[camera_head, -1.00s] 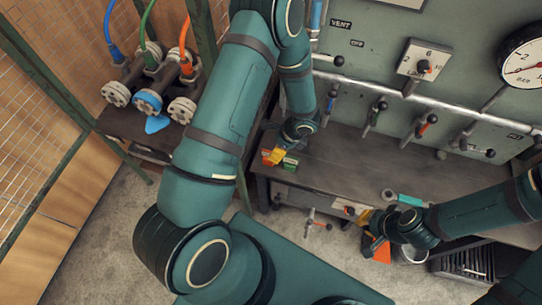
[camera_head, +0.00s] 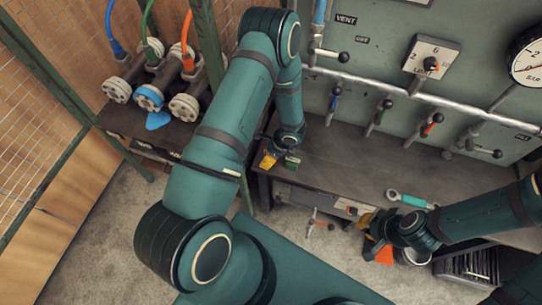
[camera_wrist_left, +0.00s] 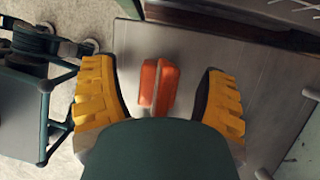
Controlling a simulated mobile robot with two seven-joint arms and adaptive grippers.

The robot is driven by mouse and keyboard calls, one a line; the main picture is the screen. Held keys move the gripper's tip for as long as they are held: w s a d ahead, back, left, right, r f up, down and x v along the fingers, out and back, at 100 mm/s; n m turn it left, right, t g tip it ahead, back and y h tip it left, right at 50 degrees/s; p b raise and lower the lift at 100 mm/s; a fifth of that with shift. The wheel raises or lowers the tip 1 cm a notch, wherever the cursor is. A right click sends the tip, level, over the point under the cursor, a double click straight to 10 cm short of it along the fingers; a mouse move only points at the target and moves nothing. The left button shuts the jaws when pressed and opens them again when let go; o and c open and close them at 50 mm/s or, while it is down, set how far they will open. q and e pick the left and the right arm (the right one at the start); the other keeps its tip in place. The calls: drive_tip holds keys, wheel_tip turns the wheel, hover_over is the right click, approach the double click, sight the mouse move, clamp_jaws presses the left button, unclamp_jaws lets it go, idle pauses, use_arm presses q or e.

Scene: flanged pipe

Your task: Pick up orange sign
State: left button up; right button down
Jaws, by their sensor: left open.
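In the left wrist view, the orange sign (camera_wrist_left: 166,90) stands on the grey bench top between my left gripper's two yellow fingers. It looks like a small folded piece with two slanted faces. My left gripper (camera_wrist_left: 160,98) is open, with a clear gap on each side of the sign. In the head view my left gripper (camera_head: 272,160) is low over the bench's left front corner, and the sign is hidden there. My right gripper (camera_head: 368,232) is at the bench's front edge; its fingers are partly hidden, with an orange thing (camera_head: 379,252) just below it.
A small green block (camera_head: 292,162) is close to the right of my left gripper. The bench (camera_head: 345,165) is mostly clear behind. A turquoise-ended tool (camera_head: 412,200) lies near my right arm. Flanged pipes (camera_head: 150,97) stand on the left shelf, beside a green post.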

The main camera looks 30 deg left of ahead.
use_arm(q)
clamp_jaws()
